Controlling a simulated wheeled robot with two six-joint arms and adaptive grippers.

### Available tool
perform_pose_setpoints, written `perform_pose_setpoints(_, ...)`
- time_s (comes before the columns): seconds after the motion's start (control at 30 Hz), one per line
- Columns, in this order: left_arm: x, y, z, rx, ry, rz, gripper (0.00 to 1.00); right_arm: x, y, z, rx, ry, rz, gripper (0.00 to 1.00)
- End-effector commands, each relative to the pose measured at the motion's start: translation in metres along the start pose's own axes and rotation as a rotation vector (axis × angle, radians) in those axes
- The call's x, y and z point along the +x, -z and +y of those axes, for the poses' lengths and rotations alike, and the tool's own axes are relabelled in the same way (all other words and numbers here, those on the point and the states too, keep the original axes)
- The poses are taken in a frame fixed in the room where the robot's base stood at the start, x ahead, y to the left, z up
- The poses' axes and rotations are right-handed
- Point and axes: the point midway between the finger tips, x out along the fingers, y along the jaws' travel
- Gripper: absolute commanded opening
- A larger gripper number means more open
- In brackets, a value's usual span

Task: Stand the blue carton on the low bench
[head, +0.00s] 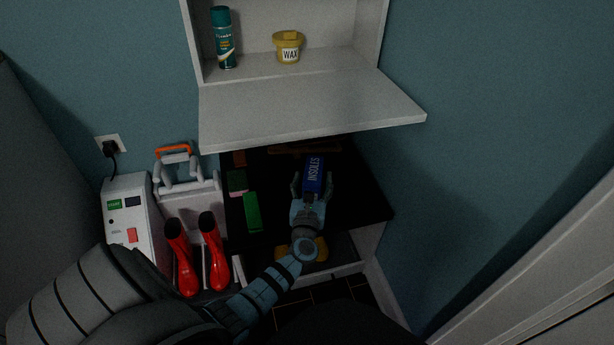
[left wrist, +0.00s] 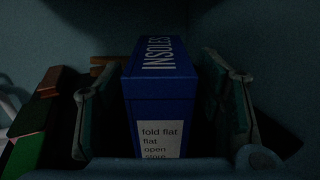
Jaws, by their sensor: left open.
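The blue carton (head: 314,172), lettered INSOLES, rests on the dark top of the low bench (head: 357,200). My left gripper (head: 311,186) is open, with one finger on each side of the carton. In the left wrist view, the carton (left wrist: 160,95) fills the middle, its INSOLES face uppermost and a white label on its near face. A gap shows between it and each finger. The carton's underside and far end are hidden. My right gripper is not in view.
A green box (head: 252,212) and smaller boxes lie left of the carton. A flap shelf (head: 300,110) overhangs the bench's back. Red boots (head: 183,262) and a white machine (head: 128,212) stand left. The dark top right of the carton is clear.

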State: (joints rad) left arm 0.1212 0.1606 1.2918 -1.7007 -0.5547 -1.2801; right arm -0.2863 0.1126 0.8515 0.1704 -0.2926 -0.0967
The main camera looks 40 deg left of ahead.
Motion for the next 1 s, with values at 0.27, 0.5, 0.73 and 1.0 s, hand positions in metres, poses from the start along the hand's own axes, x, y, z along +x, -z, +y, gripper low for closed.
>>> perform_pose_setpoints(0.27,-0.068,-0.004,0.001,-0.002,-0.001,0.002,0.61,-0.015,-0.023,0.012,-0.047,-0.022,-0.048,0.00)
perform_pose_setpoints(0.5,-0.105,-0.003,0.000,-0.001,0.000,0.001,0.61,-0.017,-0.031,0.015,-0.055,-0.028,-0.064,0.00)
perform_pose_setpoints(0.73,-0.106,-0.003,0.000,0.000,0.000,-0.001,0.61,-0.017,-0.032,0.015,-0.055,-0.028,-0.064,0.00)
perform_pose_setpoints(1.0,-0.106,-0.003,0.000,0.000,0.000,-0.001,0.61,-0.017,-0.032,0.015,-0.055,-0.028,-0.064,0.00)
